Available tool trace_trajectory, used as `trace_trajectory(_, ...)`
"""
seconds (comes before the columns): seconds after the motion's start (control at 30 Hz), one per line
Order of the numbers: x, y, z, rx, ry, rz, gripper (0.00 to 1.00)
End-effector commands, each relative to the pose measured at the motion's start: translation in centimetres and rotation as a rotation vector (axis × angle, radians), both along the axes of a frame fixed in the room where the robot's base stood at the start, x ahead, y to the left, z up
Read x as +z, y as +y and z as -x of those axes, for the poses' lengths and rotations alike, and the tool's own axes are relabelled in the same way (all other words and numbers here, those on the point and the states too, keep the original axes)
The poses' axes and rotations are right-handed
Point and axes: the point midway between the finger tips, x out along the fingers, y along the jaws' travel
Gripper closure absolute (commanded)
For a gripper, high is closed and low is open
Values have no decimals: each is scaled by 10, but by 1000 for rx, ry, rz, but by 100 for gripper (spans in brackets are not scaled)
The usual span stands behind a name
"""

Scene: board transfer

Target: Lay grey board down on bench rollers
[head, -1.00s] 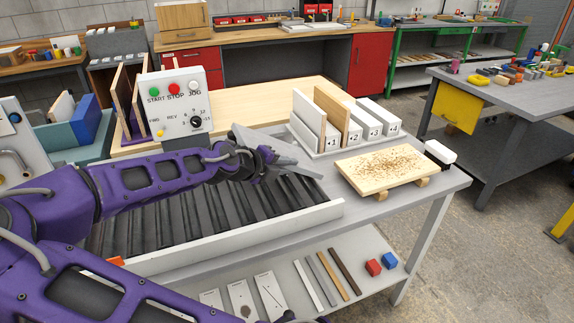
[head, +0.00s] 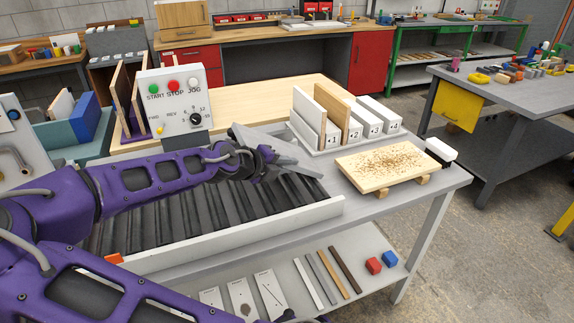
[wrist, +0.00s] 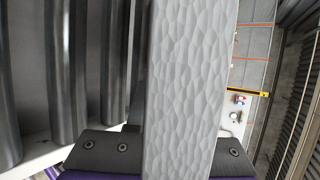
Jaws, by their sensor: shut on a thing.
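The grey board (head: 284,158) is held in my gripper (head: 262,160), above the right end of the bench rollers. It looks tilted in the head view. In the wrist view the grey board (wrist: 190,80) shows a dimpled face and stands between the two dark jaws (wrist: 165,152). The dark bench rollers (head: 190,210) lie in a row below and left of the board, inside a white side rail (head: 250,238). In the wrist view several rollers (wrist: 68,75) show left of the board. I cannot tell whether the board touches any roller.
A control box (head: 178,105) stands behind the rollers. A numbered rack (head: 325,145) holds upright boards at the back right. A speckled wooden board (head: 388,165) and a white-topped brush (head: 440,151) lie on the right. The shelf below holds strips and a red block (head: 374,265).

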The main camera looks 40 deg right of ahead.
Motion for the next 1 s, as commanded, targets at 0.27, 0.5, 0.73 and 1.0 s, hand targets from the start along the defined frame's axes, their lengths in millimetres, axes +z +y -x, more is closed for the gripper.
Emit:
trace_trajectory(0.27,1,0,0,0,-1,1,48)
trace_trajectory(0.5,1,0,0,0,-1,1,45)
trace_trajectory(0.73,0,0,0,1,1,0,43)
trace_trajectory(1.0,1,0,0,1,0,-1,43)
